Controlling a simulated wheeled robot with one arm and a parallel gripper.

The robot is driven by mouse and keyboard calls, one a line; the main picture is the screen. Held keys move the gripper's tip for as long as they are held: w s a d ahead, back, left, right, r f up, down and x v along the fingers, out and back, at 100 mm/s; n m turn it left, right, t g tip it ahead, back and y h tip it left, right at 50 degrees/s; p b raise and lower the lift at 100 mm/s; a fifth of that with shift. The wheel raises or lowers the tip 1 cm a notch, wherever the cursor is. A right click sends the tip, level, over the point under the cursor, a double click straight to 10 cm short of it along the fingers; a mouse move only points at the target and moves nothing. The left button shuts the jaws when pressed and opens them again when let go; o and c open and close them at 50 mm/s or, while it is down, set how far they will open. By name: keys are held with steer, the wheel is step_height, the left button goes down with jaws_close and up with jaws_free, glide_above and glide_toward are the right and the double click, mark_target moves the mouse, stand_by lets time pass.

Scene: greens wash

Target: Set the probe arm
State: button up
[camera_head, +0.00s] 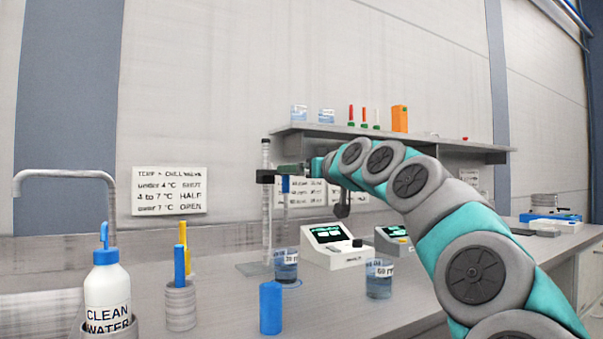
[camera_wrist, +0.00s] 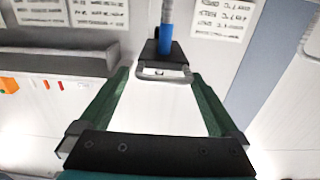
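The probe stand's clear upright (camera_head: 266,215) rises from a grey base at the bench's back. A black probe arm (camera_head: 265,177) sits high on it. A blue probe (camera_head: 285,185) hangs from the arm, above a labelled beaker (camera_head: 287,268). My gripper (camera_head: 294,170) is level with the probe arm, at its right end. In the wrist view, my gripper (camera_wrist: 160,75) has its green fingers wide apart. The probe arm's dark end block (camera_wrist: 165,56) lies just beyond and between the fingertips, with the blue probe (camera_wrist: 166,40) behind it. I cannot tell whether a finger touches the block.
A second beaker (camera_head: 379,280) and two meters (camera_head: 335,246) (camera_head: 392,240) stand right of the stand. A blue cylinder (camera_head: 271,307), a marker cup (camera_head: 181,305) and a water bottle (camera_head: 107,285) stand nearer left. A shelf (camera_head: 400,137) with small items runs above. A chill-valve sign (camera_head: 169,190) is on the wall.

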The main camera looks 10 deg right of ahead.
steer(key=shift+s+f, duration=0.1)
steer(key=shift+s, duration=0.05)
steer(key=b+v, duration=0.1)
steer(key=v, duration=0.6)
steer(key=shift+s, duration=0.25)
steer(key=shift+d, duration=0.1)
